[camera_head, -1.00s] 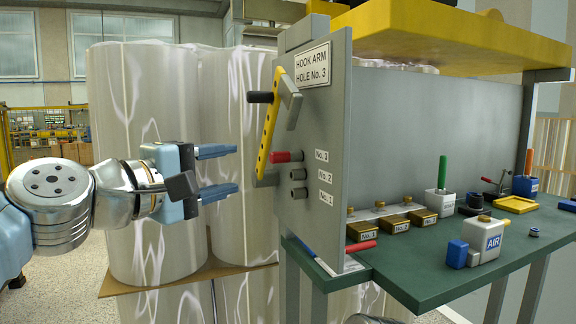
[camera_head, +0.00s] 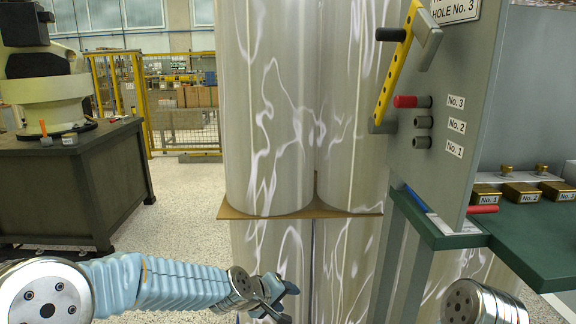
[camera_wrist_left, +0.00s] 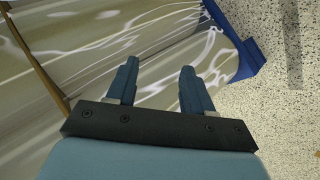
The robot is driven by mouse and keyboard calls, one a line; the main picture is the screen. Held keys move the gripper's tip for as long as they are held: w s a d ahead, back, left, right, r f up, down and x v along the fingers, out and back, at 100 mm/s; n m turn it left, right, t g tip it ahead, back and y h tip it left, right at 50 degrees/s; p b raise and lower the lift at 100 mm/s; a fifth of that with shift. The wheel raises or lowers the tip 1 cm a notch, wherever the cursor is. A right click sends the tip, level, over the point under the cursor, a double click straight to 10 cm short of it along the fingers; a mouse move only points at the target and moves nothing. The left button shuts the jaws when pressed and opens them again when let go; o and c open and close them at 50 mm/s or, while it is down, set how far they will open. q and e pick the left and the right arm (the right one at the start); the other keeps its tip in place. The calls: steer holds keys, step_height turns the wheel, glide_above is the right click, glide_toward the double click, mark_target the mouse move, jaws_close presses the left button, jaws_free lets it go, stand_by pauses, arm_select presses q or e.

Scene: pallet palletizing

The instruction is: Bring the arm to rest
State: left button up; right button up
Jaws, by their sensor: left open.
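My left arm (camera_head: 160,284) comes in from the lower left in the head view and reaches low in front of the wrapped rolls. My left gripper (camera_head: 287,302) is at its end, near the bottom edge, open and empty. In the left wrist view the two blue fingers (camera_wrist_left: 158,85) are spread apart with nothing between them. A rounded metal joint of my other arm (camera_head: 482,304) shows at the bottom right. My right gripper is out of view.
Tall film-wrapped rolls (camera_head: 270,120) stand stacked on a brown sheet (camera_head: 230,214). At right are a grey panel (camera_head: 430,170) with a yellow hook arm (camera_head: 396,70) and a green bench (camera_head: 440,236). A dark cabinet (camera_head: 80,190) stands at left. Speckled floor (camera_head: 185,200) is clear between.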

arm_select(q)
steer(key=s+a+f+m+g+y, duration=0.1)
steer(key=s+a+f, duration=0.15)
steer(key=f, duration=0.45)
steer(key=s+a+f+g+y, duration=0.1)
steer(key=s+a+f, duration=0.15)
steer(key=f, duration=0.45)
steer(key=s+a+f+m+g, duration=0.1)
steer(key=s+a+f+g, duration=0.1)
steer(key=s+f, duration=0.6)
steer(key=s+a+f+m+g, duration=0.2)
steer(key=s+f, duration=0.6)
steer(key=s, duration=0.6)
steer(key=shift+a+f+g, duration=0.3)
steer(key=shift+a+f, duration=0.05)
steer(key=shift+c, duration=0.3)
